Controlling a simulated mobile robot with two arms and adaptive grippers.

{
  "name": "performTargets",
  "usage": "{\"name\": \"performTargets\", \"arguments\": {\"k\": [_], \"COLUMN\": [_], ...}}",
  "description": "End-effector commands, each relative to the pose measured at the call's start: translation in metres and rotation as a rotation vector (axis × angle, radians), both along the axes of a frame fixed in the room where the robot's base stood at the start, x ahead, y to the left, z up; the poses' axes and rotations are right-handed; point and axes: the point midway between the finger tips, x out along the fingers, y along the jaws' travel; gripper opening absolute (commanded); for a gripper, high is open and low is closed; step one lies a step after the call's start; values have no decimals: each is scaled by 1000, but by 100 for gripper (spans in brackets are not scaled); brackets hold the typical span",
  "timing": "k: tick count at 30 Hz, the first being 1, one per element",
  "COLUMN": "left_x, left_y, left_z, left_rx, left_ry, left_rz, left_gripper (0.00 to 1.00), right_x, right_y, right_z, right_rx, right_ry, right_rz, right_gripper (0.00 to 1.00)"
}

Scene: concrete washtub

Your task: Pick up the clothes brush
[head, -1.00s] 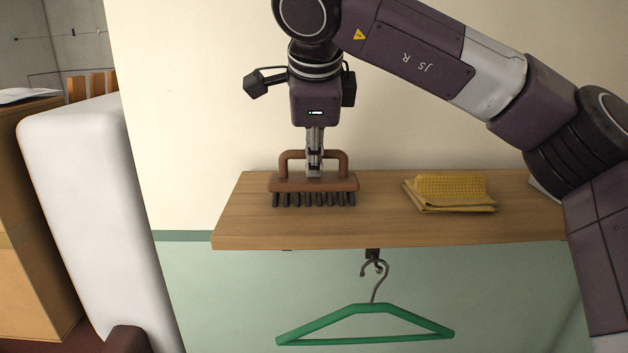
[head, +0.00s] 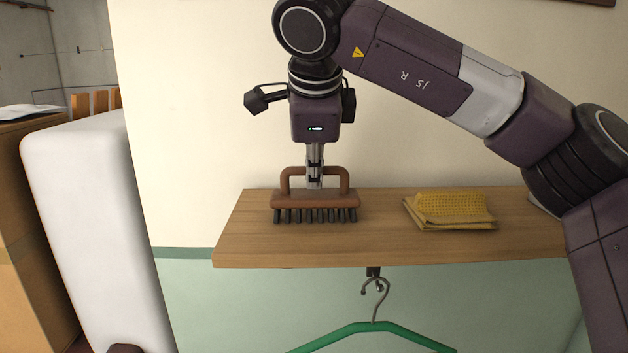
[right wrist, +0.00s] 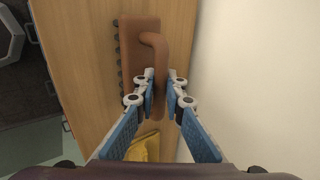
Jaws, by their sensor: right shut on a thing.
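The clothes brush (head: 316,200) has a brown body, a brown loop handle and dark bristles that point down. It is level at the left part of the wooden shelf (head: 380,245). I cannot tell whether its bristles touch the wood. My right gripper (head: 314,184) comes straight down from above and is shut on the handle near its middle. In the right wrist view the brush (right wrist: 135,45) extends away from my right gripper (right wrist: 161,82), with the handle between the fingers. My left gripper is not in view.
A folded yellow cloth (head: 450,211) with a waffle texture lies to the right on the shelf. A green hanger (head: 375,327) hangs from a hook under the front edge. The wall (head: 200,150) is close behind. A white, rounded block (head: 85,230) stands at the left.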

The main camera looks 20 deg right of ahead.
Motion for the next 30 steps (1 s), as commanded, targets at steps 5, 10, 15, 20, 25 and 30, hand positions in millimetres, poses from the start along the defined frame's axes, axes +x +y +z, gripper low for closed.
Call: {"name": "performTargets", "arguments": {"k": [5, 10, 15, 20, 25, 30], "left_x": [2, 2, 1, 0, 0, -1], "left_y": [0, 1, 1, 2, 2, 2], "left_z": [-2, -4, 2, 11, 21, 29], "left_rx": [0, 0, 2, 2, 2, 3], "left_ry": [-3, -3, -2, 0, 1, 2], "left_rz": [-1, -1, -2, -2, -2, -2], "left_gripper": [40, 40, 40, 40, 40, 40], "right_x": [0, -1, -1, -1, -1, 0], "right_y": [1, 1, 2, 1, 1, 1], "right_z": [20, 60, 108, 145, 174, 192], "right_rx": [3, 5, 3, 3, 2, 1], "right_ry": [-5, -7, -5, -4, -3, -2], "right_rz": [-1, -1, -2, -1, -1, 0], "right_gripper": [0, 0, 0, 0, 0, 0]}}
